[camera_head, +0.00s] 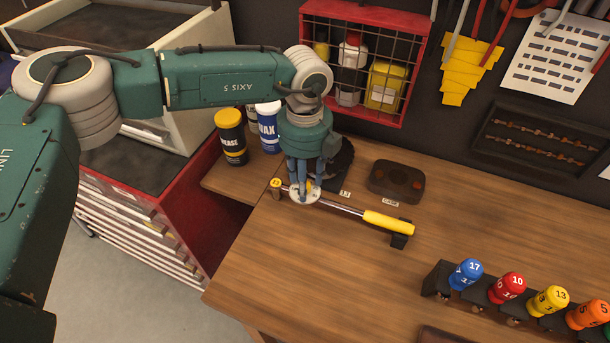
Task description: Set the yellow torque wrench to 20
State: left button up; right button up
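The yellow torque wrench (388,222) lies across the wooden bench. Its yellow handle points right and rests on a small black support, and its silver shaft runs left to a yellow-topped end piece. My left gripper (304,192) points straight down over the left part of the wrench. Its blue fingers are around or just above a pale round disc (301,198) on the wrench, with a bit of yellow between them. Whether the fingers touch it cannot be seen, and no scale or setting can be read. My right gripper is out of view.
A grease can (231,137) and a blue can (268,128) stand left of my gripper. A dark case (396,181) lies behind the wrench. A rack of numbered coloured handles (437,277) is at the right. A red wire cabinet (365,14) hangs behind. The bench front is mostly clear.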

pick_arm(q)
jog(key=shift+s+f, duration=0.1)
jog(key=shift+f, duration=0.1)
grip_shut()
jog(key=shift+f+m+b, duration=0.1)
jog(key=shift+m+b, duration=0.2)
jog(key=shift+b, duration=0.2)
jog(key=m+b, duration=0.6)
jog(key=b, duration=0.2)
jog(key=shift+f, duration=0.15)
jog(key=shift+m+b, duration=0.85)
jog(key=shift+m, duration=0.15)
jog(key=m+b, duration=0.1)
jog(key=m, duration=0.1)
jog(key=shift+m+b, duration=0.4)
jog(key=m+b, duration=0.1)
jog(key=m, duration=0.1)
jog(key=shift+m, duration=0.3)
jog(key=m+b, duration=0.1)
jog(key=m, duration=0.2)
jog(key=shift+r, duration=0.2)
jog(key=shift+m+b, duration=0.4)
jog(key=shift+m, duration=1)
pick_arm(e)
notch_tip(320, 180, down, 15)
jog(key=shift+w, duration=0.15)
pick_arm(q)
jog(key=shift+r, duration=0.1)
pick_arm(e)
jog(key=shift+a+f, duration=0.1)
